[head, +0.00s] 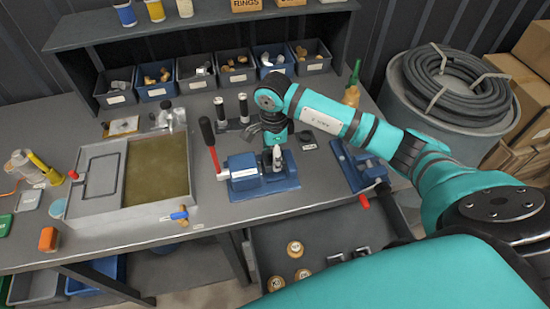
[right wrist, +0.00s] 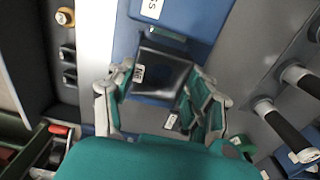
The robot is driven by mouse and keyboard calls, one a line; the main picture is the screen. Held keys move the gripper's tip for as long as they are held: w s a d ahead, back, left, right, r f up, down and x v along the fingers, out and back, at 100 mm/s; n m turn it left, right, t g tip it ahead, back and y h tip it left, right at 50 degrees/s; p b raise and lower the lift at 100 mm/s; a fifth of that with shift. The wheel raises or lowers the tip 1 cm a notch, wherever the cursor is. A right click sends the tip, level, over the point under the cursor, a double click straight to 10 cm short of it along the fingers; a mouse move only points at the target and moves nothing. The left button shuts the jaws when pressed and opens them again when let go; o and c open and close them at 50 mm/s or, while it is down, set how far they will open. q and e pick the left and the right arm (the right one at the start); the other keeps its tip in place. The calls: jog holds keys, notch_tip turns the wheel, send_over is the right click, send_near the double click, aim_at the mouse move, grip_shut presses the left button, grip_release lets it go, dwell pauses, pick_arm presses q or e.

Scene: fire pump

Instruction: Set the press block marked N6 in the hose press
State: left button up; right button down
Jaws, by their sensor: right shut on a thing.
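My right gripper (head: 268,142) is above the press. In the right wrist view, my right gripper (right wrist: 160,97) is shut on a dark press block (right wrist: 166,77) with a small white label, which looks like N6 but is tiny and turned. The block is over or against the blue press body (right wrist: 188,22); I cannot tell whether it is seated. In the head view the block is mostly hidden by my gripper. My left gripper is not in view.
An open drawer (head: 290,232) below holds brass fittings (head: 295,249) and small dark blocks (head: 362,251). Two black-handled tools (head: 244,106) stand behind the press. A second blue device (head: 352,166) is to its right. A metal basin (head: 85,205) is at left.

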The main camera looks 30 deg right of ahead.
notch_tip(320, 180, down, 3)
jog(key=shift+p, duration=0.45)
jog(key=shift+f+b, duration=0.25)
jog(key=shift+b, duration=0.05)
jog(key=c, duration=0.8)
grip_release()
jog(key=shift+c, duration=0.2)
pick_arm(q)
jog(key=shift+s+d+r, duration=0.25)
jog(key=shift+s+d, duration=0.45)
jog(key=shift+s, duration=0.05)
pick_arm(e)
jog(key=o, duration=0.3)
